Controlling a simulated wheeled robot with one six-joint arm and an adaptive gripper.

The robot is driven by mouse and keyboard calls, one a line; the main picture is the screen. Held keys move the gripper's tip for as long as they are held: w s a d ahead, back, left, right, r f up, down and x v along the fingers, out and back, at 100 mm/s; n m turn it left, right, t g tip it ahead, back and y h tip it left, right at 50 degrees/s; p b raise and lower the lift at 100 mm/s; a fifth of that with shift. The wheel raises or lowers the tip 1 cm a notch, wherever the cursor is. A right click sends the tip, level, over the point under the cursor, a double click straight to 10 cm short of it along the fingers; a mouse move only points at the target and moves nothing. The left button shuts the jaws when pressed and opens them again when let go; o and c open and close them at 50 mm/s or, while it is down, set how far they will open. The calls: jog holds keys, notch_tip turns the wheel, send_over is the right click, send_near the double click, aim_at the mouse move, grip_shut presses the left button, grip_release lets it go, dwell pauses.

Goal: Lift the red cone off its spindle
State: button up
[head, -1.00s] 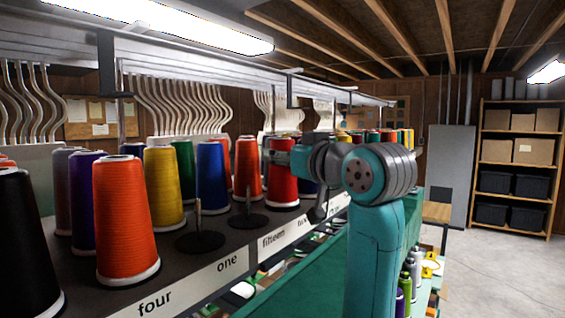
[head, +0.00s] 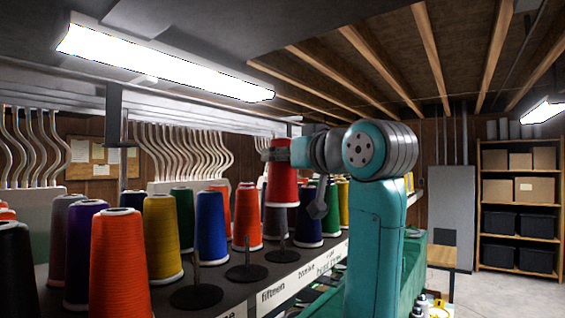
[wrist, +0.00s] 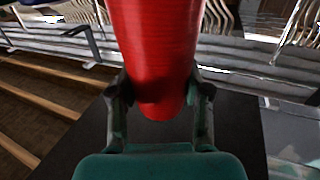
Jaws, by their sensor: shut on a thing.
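The red cone (head: 282,188) is held in the air in the head view, above the shelf. An empty spindle (head: 281,227) on a dark round base stands below it, and the cone's lower end is clear of the base. My gripper (head: 276,149) is shut on the upper part of the cone. In the wrist view the red cone (wrist: 158,50) fills the upper middle, and the fingers of my gripper (wrist: 160,95) press it from both sides. The cone looks close to upright.
Two more empty spindles, a near one (head: 196,280) and a middle one (head: 246,258), stand along the shelf front. An orange cone (head: 120,265), a blue cone (head: 211,228) and several others stand close by. A ceiling lamp (head: 165,58) hangs above. Shelving with boxes (head: 519,205) is at the right.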

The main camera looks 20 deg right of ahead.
jog(key=shift+r, duration=0.1)
jog(key=shift+r, duration=1.9)
